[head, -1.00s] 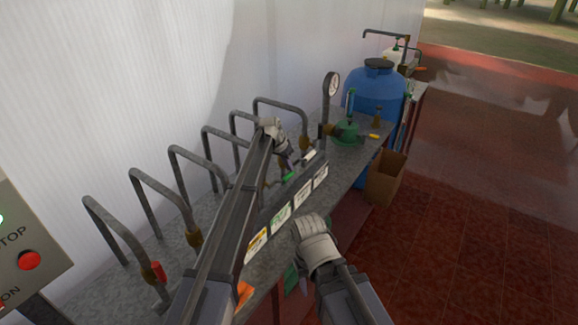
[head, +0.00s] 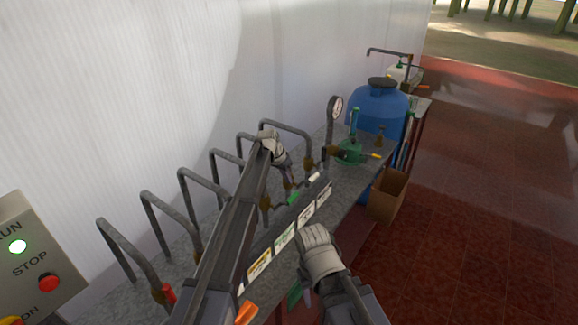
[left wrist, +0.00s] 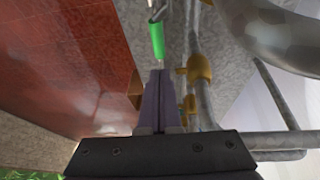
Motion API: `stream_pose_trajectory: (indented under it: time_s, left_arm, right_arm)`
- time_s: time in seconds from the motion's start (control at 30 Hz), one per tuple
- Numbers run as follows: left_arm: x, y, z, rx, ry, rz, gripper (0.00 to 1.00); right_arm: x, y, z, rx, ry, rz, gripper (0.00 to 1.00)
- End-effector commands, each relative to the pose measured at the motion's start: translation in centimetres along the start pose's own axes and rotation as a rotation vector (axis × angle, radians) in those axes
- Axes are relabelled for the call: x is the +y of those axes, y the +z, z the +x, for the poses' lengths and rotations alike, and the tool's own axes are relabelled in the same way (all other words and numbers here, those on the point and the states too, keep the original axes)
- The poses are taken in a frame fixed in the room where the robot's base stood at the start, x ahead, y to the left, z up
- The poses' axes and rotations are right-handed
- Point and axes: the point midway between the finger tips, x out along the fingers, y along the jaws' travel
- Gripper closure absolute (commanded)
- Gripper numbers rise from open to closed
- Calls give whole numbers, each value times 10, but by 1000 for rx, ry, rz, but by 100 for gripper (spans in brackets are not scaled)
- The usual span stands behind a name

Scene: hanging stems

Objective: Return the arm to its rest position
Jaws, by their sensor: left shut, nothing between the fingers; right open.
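My left gripper (head: 288,182) is the higher one and reaches over the bench among the bent pipes. It is shut and empty; its closed dark fingers (left wrist: 160,88) fill the middle of the left wrist view. A green valve handle (head: 293,198) is close to its fingertips, and it also shows just past them in the left wrist view (left wrist: 157,40). I cannot tell whether they touch. My right gripper (head: 307,297) hangs low by the bench's front edge, partly hidden by its own arm, and is open.
Several grey bent pipes (head: 121,246) with brass valves line the wall side of the bench (head: 348,180). A pressure gauge (head: 336,106), a green fitting (head: 350,150), a blue tank (head: 376,108) and a cardboard box (head: 387,195) lie beyond. The red tiled floor (head: 470,230) is clear.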

Motion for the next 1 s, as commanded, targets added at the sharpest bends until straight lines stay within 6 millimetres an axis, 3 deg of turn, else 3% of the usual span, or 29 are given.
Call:
stream_pose_trajectory:
  time_s: [0.13, 0.27, 0.5, 0.7, 0.9, 1.0]
  left_arm:
    - [6, 7, 2, -6, 0, -2, 100]
    - [33, 45, 12, -41, -3, -17, 100]
    - [112, 164, 33, -166, -34, -79, 100]
    - [167, 268, 42, -270, -84, -138, 100]
    - [208, 366, 46, -359, -148, -198, 100]
    - [221, 404, 46, -391, -178, -222, 100]
  right_arm:
    - [0, 0, 4, 0, 0, 0, 50]
    - [-2, -1, 22, 0, 0, -1, 50]
    - [-6, -4, 69, 1, 1, -3, 50]
    - [-10, -7, 108, 2, 2, -5, 50]
    - [-13, -9, 142, 2, 2, -7, 50]
    - [-14, -10, 154, 3, 3, -8, 50]
